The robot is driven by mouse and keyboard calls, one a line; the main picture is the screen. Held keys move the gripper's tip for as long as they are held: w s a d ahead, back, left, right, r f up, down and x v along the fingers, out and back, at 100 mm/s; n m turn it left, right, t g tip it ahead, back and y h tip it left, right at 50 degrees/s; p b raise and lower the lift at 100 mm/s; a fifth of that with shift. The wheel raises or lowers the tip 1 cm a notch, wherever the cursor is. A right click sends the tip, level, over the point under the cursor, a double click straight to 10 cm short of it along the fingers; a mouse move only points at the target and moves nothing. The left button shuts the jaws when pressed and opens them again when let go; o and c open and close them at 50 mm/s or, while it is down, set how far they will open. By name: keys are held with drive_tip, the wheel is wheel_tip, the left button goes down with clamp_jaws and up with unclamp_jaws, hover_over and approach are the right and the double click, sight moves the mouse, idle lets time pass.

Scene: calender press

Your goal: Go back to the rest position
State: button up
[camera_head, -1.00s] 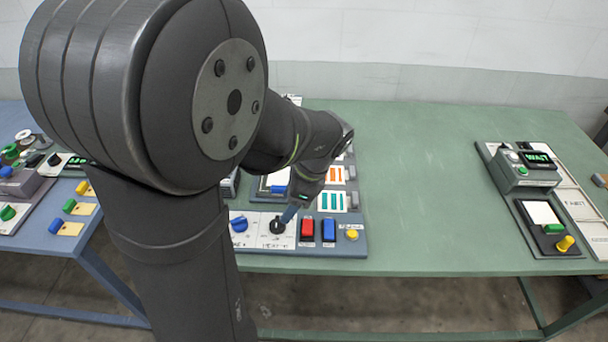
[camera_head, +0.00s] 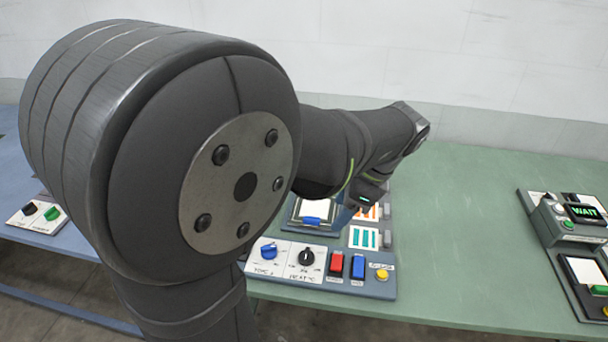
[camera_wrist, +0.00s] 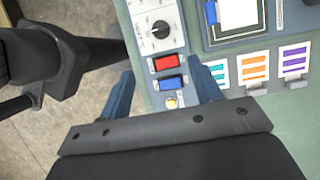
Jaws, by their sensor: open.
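My gripper (camera_head: 345,214) is raised above the control panel (camera_head: 318,284) on the green table, its blue fingers partly hidden by my wrist in the head view. In the wrist view my gripper (camera_wrist: 160,70) is open, with its two blue fingers apart and nothing between them. The black knob (camera_head: 306,257) stands free of my gripper; it also shows in the wrist view (camera_wrist: 160,29). A red button (camera_head: 337,263), a blue button (camera_head: 358,267) and a yellow button (camera_head: 382,274) sit to its right. A blue knob (camera_head: 268,251) sits to its left.
A white pad with a blue tab (camera_head: 312,220) and coloured striped cards (camera_head: 363,238) lie behind the knobs. A unit with a lit WAIT display (camera_head: 585,213) stands at the right. The green table (camera_head: 470,210) is clear between. A blue table (camera_head: 60,256) is at left.

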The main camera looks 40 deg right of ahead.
sight(307, 253)
drive_tip(key=shift+f, duration=0.15)
drive_tip(key=x, duration=1.7)
drive_tip(key=shift+f, duration=0.1)
